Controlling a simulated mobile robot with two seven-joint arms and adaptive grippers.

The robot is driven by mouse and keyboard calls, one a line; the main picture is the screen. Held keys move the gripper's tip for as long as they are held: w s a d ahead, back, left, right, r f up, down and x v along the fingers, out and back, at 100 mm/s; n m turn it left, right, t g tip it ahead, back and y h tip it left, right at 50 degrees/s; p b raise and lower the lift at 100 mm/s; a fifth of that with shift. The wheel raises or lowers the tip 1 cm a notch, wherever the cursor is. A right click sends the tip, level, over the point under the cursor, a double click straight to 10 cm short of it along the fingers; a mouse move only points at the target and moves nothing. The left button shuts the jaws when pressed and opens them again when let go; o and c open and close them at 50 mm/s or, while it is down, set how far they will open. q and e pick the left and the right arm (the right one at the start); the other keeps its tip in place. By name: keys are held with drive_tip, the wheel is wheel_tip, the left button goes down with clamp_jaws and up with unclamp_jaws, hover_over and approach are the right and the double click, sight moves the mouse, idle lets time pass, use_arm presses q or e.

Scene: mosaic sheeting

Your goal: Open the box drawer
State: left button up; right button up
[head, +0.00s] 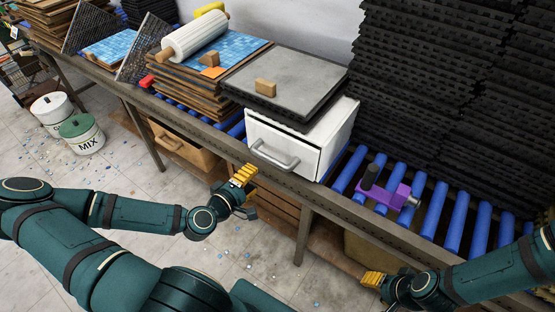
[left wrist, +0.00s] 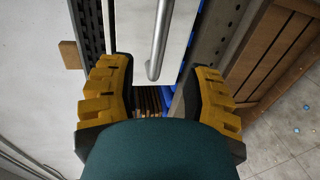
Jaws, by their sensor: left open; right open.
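The white box drawer (head: 284,155) sits in a white box on the roller conveyor, and its front looks shut. A grey bar handle (head: 274,156) runs across the drawer front; it also shows between my left fingers' far side in the left wrist view (left wrist: 160,42). My left gripper (head: 243,176) is open and empty, in front of and slightly below the handle, apart from it. In the left wrist view its yellow-padded fingers (left wrist: 160,90) stand spread, with the handle's end ahead of the gap. My right gripper (head: 372,280) is open at the lower right, away from the drawer.
A grey slab (head: 288,78) with a small wooden block (head: 265,87) lies on the box. A purple tool (head: 393,197) rests on the blue rollers to the right. Tall dark stacked sheets (head: 440,90) stand behind. The conveyor's metal rail (head: 330,200) runs below the drawer.

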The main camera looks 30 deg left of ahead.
sight(271, 163)
use_arm(q)
drive_tip(key=b+x, duration=0.3)
drive_tip(key=x, duration=0.9)
drive_tip(key=shift+w+d+b, duration=0.15)
drive_tip(key=shift+w+b, duration=0.2)
clamp_jaws()
